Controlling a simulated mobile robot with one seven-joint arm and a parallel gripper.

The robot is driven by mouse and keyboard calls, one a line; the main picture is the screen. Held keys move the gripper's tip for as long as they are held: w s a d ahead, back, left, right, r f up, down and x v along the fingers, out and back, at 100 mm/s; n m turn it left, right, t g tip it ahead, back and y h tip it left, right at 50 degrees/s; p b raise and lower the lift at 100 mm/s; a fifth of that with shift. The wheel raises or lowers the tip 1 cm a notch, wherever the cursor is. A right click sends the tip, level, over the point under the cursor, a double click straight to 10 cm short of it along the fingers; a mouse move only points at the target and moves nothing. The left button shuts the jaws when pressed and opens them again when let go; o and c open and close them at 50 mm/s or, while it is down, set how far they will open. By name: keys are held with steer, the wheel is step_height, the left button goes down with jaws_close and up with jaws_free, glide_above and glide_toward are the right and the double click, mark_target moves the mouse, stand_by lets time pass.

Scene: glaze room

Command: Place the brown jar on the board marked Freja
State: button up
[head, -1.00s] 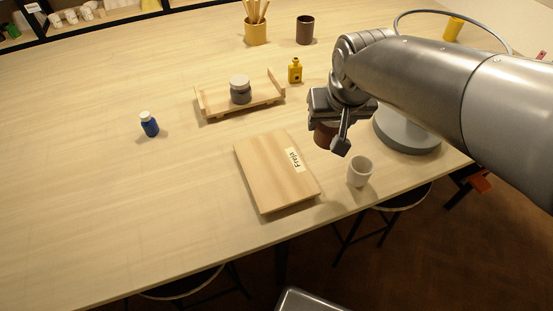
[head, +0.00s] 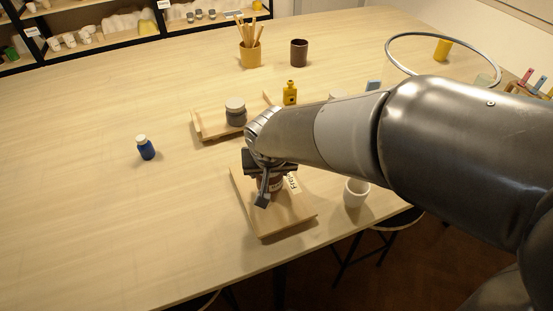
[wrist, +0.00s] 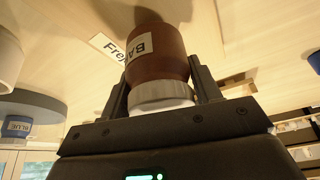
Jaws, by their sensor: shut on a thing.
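My gripper (head: 262,188) is shut on the brown jar (head: 277,184), which hangs upright below it over the board marked Freja (head: 287,217). I cannot tell whether the jar's base touches the board. The gripper hides part of the jar and board in the head view.
A wooden tray (head: 207,133) holding a grey jar (head: 236,113) stands behind the board. A blue bottle (head: 146,149) is at left, a yellow bottle (head: 290,94) behind, and a white cup (head: 356,193) right of the board. The table's left side is largely clear.

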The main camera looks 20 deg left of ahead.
steer(key=shift+f, duration=0.6)
steer(key=o, duration=1.1)
steer(key=shift+f, duration=0.15)
steer(key=shift+o, duration=0.2)
steer(key=v, duration=1.2)
steer(key=shift+w+d, duration=0.1)
steer(key=shift+d, duration=0.05)
